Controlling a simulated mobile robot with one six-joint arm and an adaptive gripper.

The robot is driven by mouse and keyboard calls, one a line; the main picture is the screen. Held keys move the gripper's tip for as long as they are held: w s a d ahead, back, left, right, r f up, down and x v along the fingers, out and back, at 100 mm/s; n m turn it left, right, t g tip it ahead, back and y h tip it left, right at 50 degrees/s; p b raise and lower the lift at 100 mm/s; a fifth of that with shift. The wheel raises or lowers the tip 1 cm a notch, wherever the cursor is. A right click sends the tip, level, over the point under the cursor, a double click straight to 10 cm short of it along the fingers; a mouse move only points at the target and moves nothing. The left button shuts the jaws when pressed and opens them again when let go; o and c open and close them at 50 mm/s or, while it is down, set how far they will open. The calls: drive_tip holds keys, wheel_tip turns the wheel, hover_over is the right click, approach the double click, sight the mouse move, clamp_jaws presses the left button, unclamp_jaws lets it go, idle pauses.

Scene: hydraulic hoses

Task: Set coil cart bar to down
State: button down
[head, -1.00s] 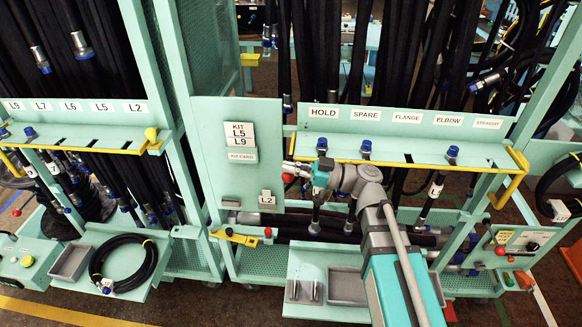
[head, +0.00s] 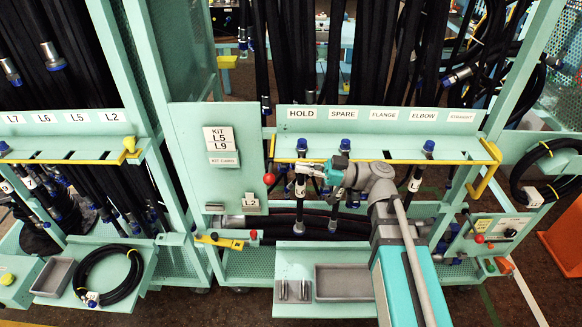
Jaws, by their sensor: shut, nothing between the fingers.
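No label reading "coil cart" is legible, so I cannot tell for sure which bar the task names. A yellow bar (head: 400,162) runs along the front of the right-hand rack's shelf, with a red knob (head: 269,179) at its left end. Another yellow bar (head: 70,160) with a yellow knob (head: 129,143) runs along the left rack's shelf. My gripper (head: 300,167) is shut and empty, pointing left. It appears in front of the right rack's bar, right of the red knob and apart from it. My wrist hides part of that bar.
A black hose coil (head: 108,274) lies on the lower left tray, and another coil (head: 549,172) hangs at the far right. A green panel (head: 222,185) with kit labels stands left of my gripper. Blue-capped hoses (head: 429,148) stand in the right shelf. An orange object (head: 563,238) is at right.

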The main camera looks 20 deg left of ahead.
drive_tip(key=shift+v, duration=0.85)
drive_tip(key=shift+f, duration=0.1)
drive_tip(key=d+f+m+t+h, duration=0.4)
drive_tip(key=d+f+m+h, duration=0.65)
drive_tip(key=f, duration=0.55)
drive_tip(key=d+f+m+h, duration=0.2)
drive_tip(key=d+m+h, duration=0.2)
drive_tip(key=d, duration=0.5)
drive_tip(key=d+f+m+t+h, duration=0.1)
drive_tip(key=d+f+m+h, duration=0.2)
drive_tip(key=d+m, duration=0.3)
drive_tip(key=d+h, duration=0.1)
drive_tip(key=d, duration=0.3)
drive_tip(key=shift+w+f+m+t+h, duration=0.15)
drive_tip(key=shift+f+m+t+h, duration=0.15)
drive_tip(key=shift+m+h, duration=0.05)
idle(0.4)
